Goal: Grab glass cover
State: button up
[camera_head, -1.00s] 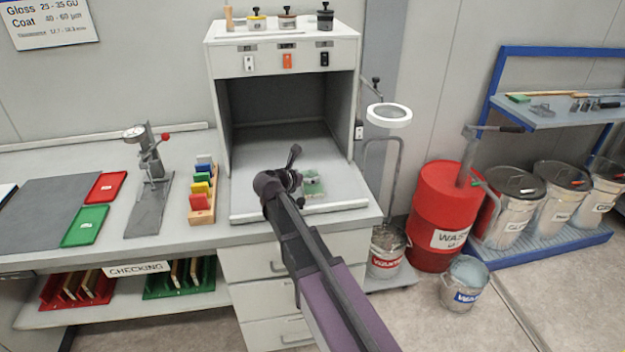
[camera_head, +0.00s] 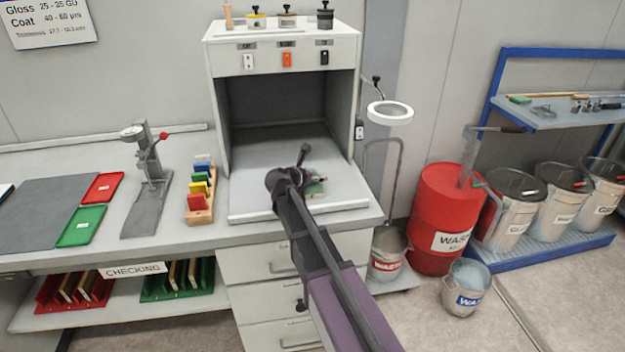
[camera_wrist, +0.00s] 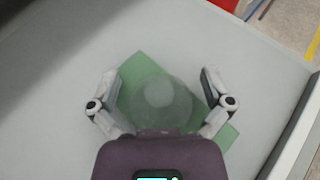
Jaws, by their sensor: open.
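The glass cover (camera_wrist: 163,97) is a round, see-through dome in the wrist view. It sits over a green panel (camera_wrist: 133,72) that lies on the grey floor of the white booth. My gripper (camera_wrist: 160,78) is open, with one finger on each side of the cover. The fingers look apart from the glass; I cannot tell their height above the panel. In the head view, my arm and gripper hide most of the panel (camera_head: 316,188), and I cannot make out the cover there.
The booth (camera_head: 220,110) has side walls and a roof around the work spot. A rack of coloured blocks (camera_head: 201,209) and a lever stand (camera_head: 150,190) are to the left. A ring lamp (camera_head: 390,113) and a red drum (camera_head: 440,215) are to the right.

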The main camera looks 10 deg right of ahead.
jog(key=shift+s, duration=0.15)
grip_shut()
dwell(0.4)
